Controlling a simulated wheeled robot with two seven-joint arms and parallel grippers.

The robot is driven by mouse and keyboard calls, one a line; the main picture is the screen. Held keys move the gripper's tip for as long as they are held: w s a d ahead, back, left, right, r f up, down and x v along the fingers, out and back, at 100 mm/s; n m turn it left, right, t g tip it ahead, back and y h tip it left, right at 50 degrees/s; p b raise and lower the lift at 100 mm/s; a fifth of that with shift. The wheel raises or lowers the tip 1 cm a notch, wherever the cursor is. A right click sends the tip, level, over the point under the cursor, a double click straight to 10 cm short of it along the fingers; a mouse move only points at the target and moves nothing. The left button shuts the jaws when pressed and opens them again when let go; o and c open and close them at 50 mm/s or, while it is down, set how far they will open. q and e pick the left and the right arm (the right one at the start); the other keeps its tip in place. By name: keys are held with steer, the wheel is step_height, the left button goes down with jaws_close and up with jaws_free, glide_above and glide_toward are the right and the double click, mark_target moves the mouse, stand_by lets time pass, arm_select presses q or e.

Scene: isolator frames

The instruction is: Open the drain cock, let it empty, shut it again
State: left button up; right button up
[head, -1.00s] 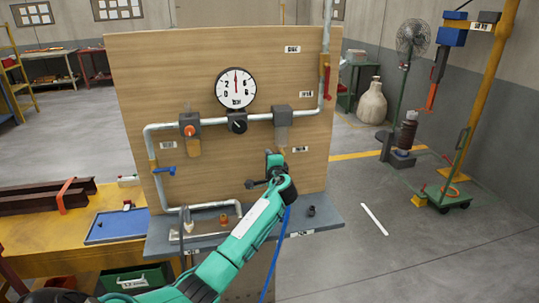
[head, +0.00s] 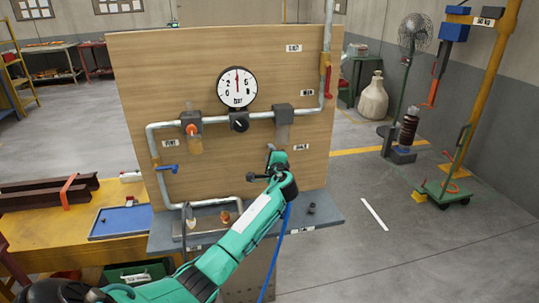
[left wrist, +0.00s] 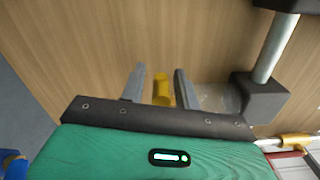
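My left gripper (head: 277,157) is at the panel, just below the right-hand block with its clear bowl (head: 283,134). In the left wrist view its two grey fingers (left wrist: 160,88) stand apart. A yellow piece, apparently the drain cock (left wrist: 161,90), shows between them, with a gap visible on each side. The clear bowl (left wrist: 216,97) and its dark block (left wrist: 262,98) are just right of the fingers there. In the head view the cock is hidden by my gripper, so its setting cannot be read. My right gripper is not in view.
The wooden panel (head: 215,75) carries a pipe loop, a round gauge (head: 237,88), a regulator with an orange knob (head: 191,129), a blue lever (head: 168,168) and a red lever (head: 327,82). A grey shelf (head: 325,214) runs below.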

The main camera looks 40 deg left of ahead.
arm_select(q)
steer(key=shift+o, duration=0.2)
steer(key=b+v, duration=0.3)
steer(key=v, duration=1)
steer(key=shift+s+d, duration=0.25)
steer(key=shift+d, duration=0.1)
